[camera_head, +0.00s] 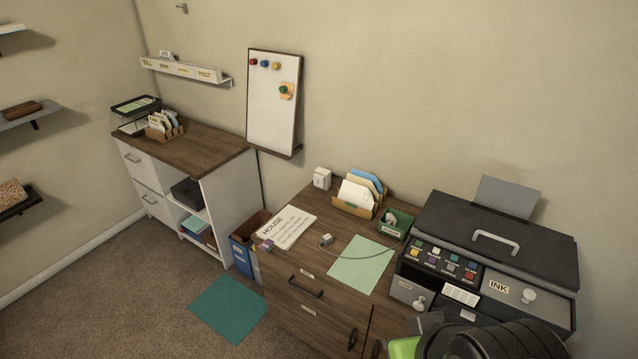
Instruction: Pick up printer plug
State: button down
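The printer plug (326,239) is a small pale grey plug lying on the brown wooden desk, just left of the pale green desk blotter (361,264). Its thin grey cable runs right across the blotter toward the black and grey printer (487,235). Part of my arm, black and ribbed with a green piece, shows at the bottom right in front of the printer. No gripper fingers can be made out, and nothing of mine touches the plug.
A paper marked HOUSE (286,228) lies left of the plug. A white block (322,178), a wooden letter holder (357,206) and a green box (396,224) stand behind it. A teal mat (228,309) lies on the floor, which is otherwise clear at the front left.

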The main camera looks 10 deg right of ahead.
aim_at(328, 238)
jog(key=i+j+u, duration=0.2)
jog(key=i+j, duration=0.15)
jog(key=i+j+u, duration=0.15)
jog(key=i, duration=0.3)
jog(key=i+j+u, duration=0.2)
jog(key=i, duration=0.25)
jog(key=i+j+u, duration=0.2)
jog(key=i, duration=0.25)
